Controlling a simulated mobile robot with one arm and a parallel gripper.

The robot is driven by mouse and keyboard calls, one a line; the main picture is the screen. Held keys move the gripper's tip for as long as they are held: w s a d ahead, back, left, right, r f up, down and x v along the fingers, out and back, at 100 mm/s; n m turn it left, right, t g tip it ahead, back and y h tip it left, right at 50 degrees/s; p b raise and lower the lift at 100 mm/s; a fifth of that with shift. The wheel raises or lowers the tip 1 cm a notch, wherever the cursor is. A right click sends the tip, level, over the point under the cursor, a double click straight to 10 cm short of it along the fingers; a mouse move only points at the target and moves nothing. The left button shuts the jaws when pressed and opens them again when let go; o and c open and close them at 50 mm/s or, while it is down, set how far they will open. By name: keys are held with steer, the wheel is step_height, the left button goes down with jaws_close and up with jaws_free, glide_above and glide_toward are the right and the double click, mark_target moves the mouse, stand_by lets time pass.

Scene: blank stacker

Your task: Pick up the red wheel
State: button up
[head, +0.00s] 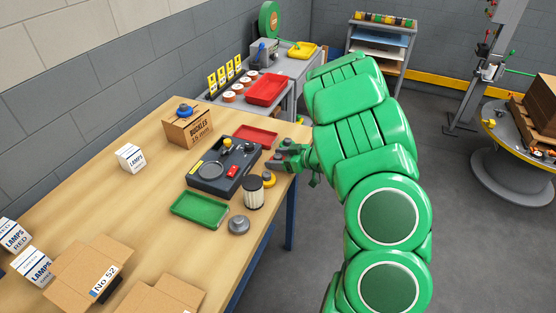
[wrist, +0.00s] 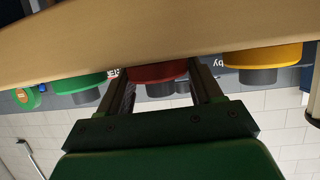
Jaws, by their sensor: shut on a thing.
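The red wheel (wrist: 155,72) shows in the wrist view between the two fingers of my gripper (wrist: 163,82), with a grey round part below it in the picture. My gripper is shut on it. In the head view my gripper (head: 286,159) is at the right edge of the workbench, beside the grey device. In the wrist view a green wheel (wrist: 80,82) is on the left and a yellow wheel (wrist: 262,57) on the right.
On the workbench (head: 110,205) are a grey device (head: 205,180), a red tray (head: 256,135), a green tray (head: 199,209), a ribbed cylinder (head: 253,194), a grey disc (head: 239,225) and a buckles carton (head: 187,128).

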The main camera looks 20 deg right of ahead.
steer(key=shift+r, duration=0.4)
steer(key=s+a+r, duration=0.3)
steer(key=s+r, duration=0.9)
steer(key=s, duration=0.1)
steer(key=shift+s, duration=0.35)
